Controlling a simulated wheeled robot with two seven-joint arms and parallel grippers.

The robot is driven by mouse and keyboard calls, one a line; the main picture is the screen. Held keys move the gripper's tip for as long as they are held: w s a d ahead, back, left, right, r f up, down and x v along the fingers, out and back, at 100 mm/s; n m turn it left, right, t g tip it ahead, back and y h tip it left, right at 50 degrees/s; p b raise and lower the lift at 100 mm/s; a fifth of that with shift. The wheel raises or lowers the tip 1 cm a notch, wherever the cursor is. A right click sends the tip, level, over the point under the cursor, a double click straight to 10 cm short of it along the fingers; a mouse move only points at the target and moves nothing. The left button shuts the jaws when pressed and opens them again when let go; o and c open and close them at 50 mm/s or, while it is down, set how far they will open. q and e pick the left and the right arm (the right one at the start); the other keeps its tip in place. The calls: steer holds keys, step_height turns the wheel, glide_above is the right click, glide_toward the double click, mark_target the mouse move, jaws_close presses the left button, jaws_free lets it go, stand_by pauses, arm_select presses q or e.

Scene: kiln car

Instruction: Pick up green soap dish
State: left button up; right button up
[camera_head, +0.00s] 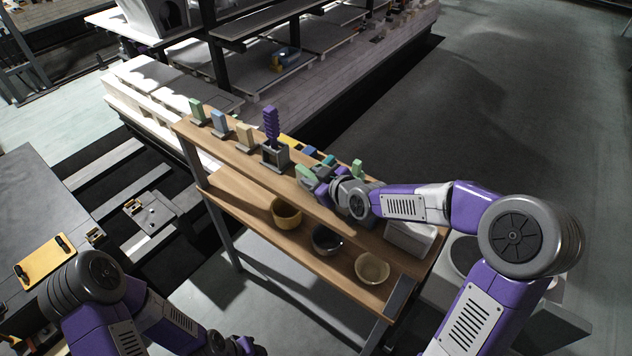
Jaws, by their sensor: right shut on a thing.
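A light green piece (304,172), which looks like the green soap dish, is at the jaws of my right gripper (313,180) at the front edge of the wooden top shelf. My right gripper is shut on it. The gripper and wrist hide part of it, and I cannot tell whether it is clear of the shelf. My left gripper (246,347) is low at the bottom edge, away from the shelf. It is dark and partly cut off, so its jaws cannot be made out.
The top shelf (232,152) also bears upright green (197,110), blue (220,122) and tan (244,136) pieces, a grey holder (275,157) with a purple brush (271,124), and another green piece (357,168). Yellow (287,217), dark (326,240) and cream (371,268) bowls stand on the lower shelf.

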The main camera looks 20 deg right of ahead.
jaws_close()
